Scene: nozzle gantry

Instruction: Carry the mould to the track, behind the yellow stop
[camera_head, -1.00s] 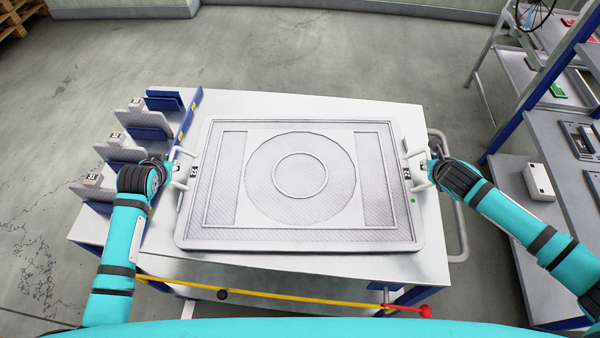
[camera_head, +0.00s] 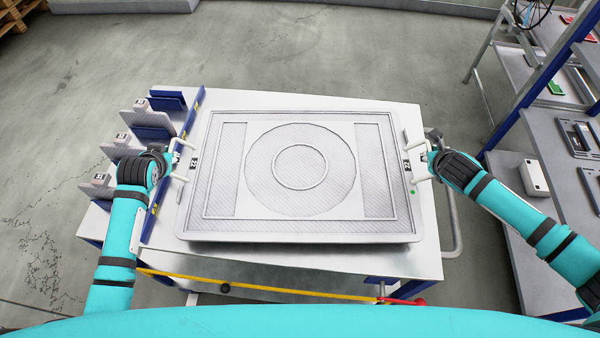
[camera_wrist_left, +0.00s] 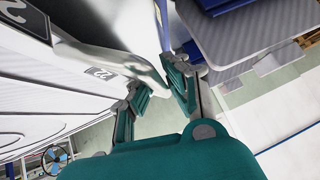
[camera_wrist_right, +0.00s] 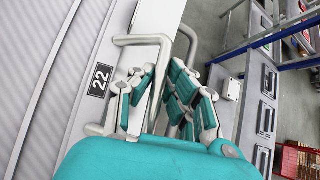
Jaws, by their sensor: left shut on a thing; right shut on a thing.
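The mould (camera_head: 235,212) is a wide grey plate with a ring pattern in its middle, level over a white-topped table. I cannot tell whether it touches the top. It has a white handle and a "22" label at each side. My left gripper (camera_head: 176,163) is shut on the left handle (camera_wrist_left: 137,66). My right gripper (camera_head: 428,165) is shut on the right handle, which also shows in the right wrist view (camera_wrist_right: 150,40). I cannot make out the track or a yellow stop for certain.
The white table top (camera_head: 426,235) shows around the mould. A blue rack with grey plates (camera_head: 130,145) stands close at the left. A yellow bar (camera_head: 290,292) with a red end runs along the front. Shelves (camera_head: 545,150) stand at the right. Open floor lies behind the table.

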